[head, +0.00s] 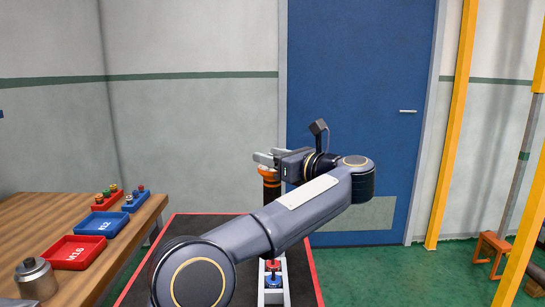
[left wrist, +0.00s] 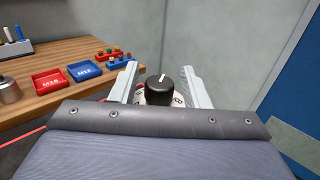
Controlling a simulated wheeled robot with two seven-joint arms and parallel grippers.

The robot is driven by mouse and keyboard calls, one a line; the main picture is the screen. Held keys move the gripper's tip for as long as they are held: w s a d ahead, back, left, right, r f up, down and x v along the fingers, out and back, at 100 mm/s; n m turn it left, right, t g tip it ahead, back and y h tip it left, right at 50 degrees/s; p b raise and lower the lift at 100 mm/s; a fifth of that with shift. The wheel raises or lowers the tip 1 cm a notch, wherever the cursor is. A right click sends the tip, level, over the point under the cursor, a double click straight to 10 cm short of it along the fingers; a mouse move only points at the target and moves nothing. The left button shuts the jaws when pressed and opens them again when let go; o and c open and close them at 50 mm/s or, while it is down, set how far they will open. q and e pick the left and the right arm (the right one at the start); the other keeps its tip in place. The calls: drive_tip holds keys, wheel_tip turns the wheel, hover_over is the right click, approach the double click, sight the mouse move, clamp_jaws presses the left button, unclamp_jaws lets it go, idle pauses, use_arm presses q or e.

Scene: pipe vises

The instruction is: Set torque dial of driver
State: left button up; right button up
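The driver (head: 271,189) stands upright in the head view, with a black body and orange bands. Its lower part is hidden behind my left arm. Its torque dial (left wrist: 159,88) shows in the left wrist view as a black knob with a white pointer line pointing up and slightly right. A pale numbered ring (left wrist: 179,99) lies around the knob and is partly hidden. My left gripper (head: 266,157) is at the driver's top. In the left wrist view its two fingers (left wrist: 160,86) are open, one on each side of the knob, with gaps between. My right gripper is not in view.
A wooden bench (head: 25,208) at the left carries a red M16 tray (head: 76,252), a blue M12 tray (head: 101,224), a metal cylinder (head: 36,278) and small racks of coloured parts (head: 107,199). A blue door (head: 365,70) is behind, and yellow posts (head: 452,125) stand right.

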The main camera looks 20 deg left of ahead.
use_arm(q)
drive_tip(key=v, duration=0.7)
drive_tip(key=shift+s+d, duration=0.1)
drive_tip(key=shift+d, duration=0.3)
idle(0.3)
